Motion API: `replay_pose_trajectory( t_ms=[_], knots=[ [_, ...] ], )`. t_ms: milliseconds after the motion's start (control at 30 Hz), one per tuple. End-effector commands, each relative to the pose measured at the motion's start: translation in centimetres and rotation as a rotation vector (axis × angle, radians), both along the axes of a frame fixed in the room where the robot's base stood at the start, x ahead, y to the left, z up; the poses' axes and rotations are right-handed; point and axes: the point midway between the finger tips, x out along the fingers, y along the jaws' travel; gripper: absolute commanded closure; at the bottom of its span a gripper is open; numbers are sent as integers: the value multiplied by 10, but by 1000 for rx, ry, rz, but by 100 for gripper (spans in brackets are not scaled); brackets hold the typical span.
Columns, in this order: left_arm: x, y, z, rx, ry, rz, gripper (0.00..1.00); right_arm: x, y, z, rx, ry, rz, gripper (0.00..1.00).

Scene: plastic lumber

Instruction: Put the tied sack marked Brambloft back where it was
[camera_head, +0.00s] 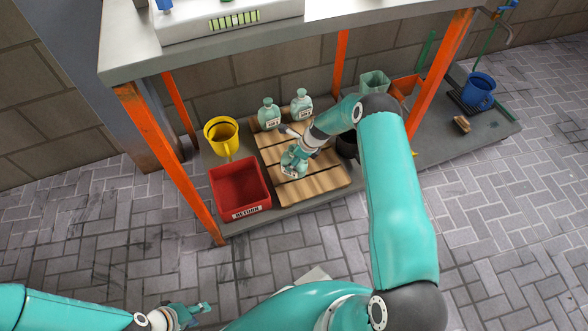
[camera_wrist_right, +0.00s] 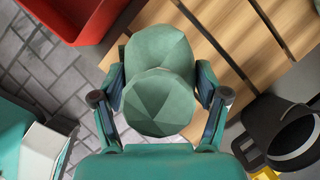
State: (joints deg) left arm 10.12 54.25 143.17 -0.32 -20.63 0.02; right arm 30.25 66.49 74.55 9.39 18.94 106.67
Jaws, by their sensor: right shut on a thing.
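A green tied sack (camera_head: 292,169) with a white label is in my right gripper (camera_head: 297,151), over the middle of a slatted wooden pallet (camera_head: 325,185). In the right wrist view the fingers press on both sides of this sack (camera_wrist_right: 158,55). I cannot tell whether its base touches the slats. Two similar labelled sacks, one on the left (camera_head: 268,115) and one on the right (camera_head: 302,105), stand at the pallet's back edge. The labels are too small to read. My left gripper (camera_head: 192,312) is empty at the bottom left, away from the shelf; its opening is unclear.
A red bin marked RETURN (camera_head: 240,187) stands left of the pallet, with a yellow jug (camera_head: 221,135) behind it. A black bucket (camera_wrist_right: 268,125) is close to the pallet's right side. Orange posts (camera_head: 172,160) and the upper tabletop (camera_head: 130,62) bound the shelf.

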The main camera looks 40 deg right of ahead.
Motion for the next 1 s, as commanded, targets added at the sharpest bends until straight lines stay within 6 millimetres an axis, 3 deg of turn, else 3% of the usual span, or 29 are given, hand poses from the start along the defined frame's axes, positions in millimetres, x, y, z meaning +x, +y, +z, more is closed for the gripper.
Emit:
replay_pose_trajectory(
  t_ms=[167, 433, 767, 800, 933, 1000],
  knots=[
    [0, 0, -4, 0, 0, 0, 60, 1, -1, -10, -1, -3, -2, 80],
    [0, 0, -18, 0, 0, 0, 60, 1, -1, -46, -1, -2, -1, 80],
    [0, 0, -18, 0, 0, 0, 60, 1, -1, -48, -2, -3, 0, 80],
    [0, 0, -19, 0, 0, 0, 60, 0, -1, -49, 0, -1, 0, 23],
    [0, 0, -18, 0, 0, 0, 60, 0, 0, -49, 0, -1, 0, 1],
    [0, 0, -18, 0, 0, 0, 60, 0, 0, -49, 0, -1, 0, 1]
  ],
)
